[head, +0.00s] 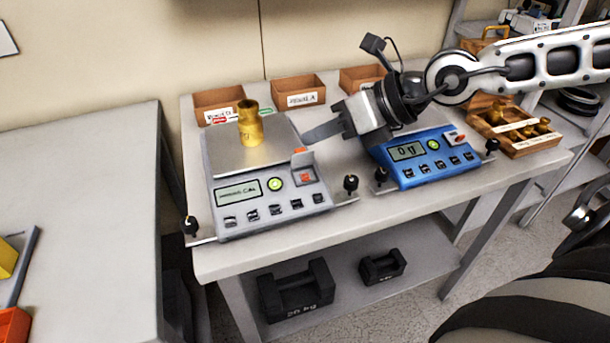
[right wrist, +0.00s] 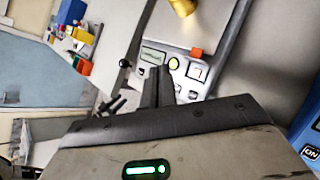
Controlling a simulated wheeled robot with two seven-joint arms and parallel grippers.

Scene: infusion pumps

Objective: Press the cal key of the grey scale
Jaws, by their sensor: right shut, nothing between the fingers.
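The grey scale (head: 215,170) stands at the left of the table. A brass weight (head: 250,125) stands upright on its pan. Its display (head: 238,191) shows small text that seems to end in "CAL". Its panel has a round green-yellow key (head: 275,183), a red key (head: 306,177) below a raised grey flap with an orange edge (head: 302,158), and a row of dark keys (head: 275,209). Key labels are too small to read. My right gripper (head: 308,136) is shut and empty, above the scale's right side; its fingers (right wrist: 157,72) also show in the right wrist view. My left gripper is out of view.
A blue scale (head: 430,160) reading 0 g stands to the right, partly behind my right arm. Wooden boxes (head: 300,92) line the back edge. A wooden tray (head: 540,144) of brass weights is at the right. Dark iron weights (head: 297,290) lie on the lower shelf.

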